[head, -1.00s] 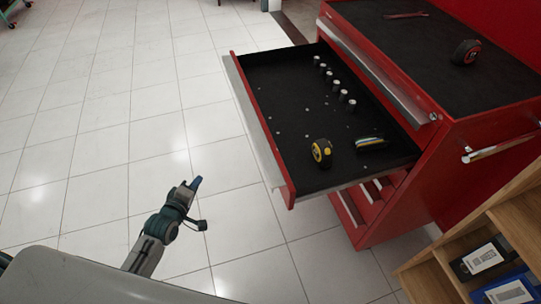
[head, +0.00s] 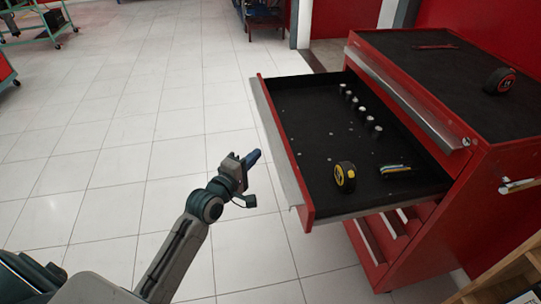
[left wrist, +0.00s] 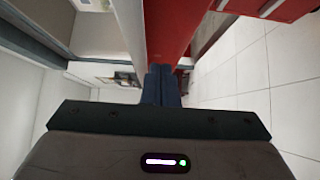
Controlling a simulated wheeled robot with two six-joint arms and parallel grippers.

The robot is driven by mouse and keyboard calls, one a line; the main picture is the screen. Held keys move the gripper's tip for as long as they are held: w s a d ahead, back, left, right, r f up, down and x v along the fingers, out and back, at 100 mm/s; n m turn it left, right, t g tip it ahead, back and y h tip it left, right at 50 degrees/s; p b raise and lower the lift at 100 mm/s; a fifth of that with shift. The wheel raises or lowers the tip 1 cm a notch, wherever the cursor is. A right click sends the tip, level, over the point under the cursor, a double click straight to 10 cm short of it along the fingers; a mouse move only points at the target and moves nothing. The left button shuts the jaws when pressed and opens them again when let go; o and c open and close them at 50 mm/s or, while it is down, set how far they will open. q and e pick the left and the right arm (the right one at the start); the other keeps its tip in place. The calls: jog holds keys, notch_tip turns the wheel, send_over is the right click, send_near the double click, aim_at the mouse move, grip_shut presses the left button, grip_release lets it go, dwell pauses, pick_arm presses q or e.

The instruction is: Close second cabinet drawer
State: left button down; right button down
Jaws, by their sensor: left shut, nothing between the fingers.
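The red cabinet (head: 420,240) stands at the right of the head view. Its second drawer (head: 310,205) is pulled far out, with a grey front edge facing left. In it lie several silver sockets (head: 363,113), a yellow and black tape measure (head: 345,177) and a small multicoloured item (head: 396,169). My left gripper (head: 252,158) is shut and empty, to the left of the drawer front and apart from it in the head view. In the left wrist view its shut fingers (left wrist: 161,82) point toward a red panel edge; contact cannot be told. My right gripper is out of view.
A red tape measure (head: 499,81) and a red wrench-like tool (head: 437,46) lie on the cabinet top. A wooden shelf (head: 505,272) stands at the lower right. A green-framed cart (head: 45,22) is at the far left. The tiled floor left of the drawer is clear.

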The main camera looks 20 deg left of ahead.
pick_arm(q)
jog(key=shift+w+d, duration=1.8)
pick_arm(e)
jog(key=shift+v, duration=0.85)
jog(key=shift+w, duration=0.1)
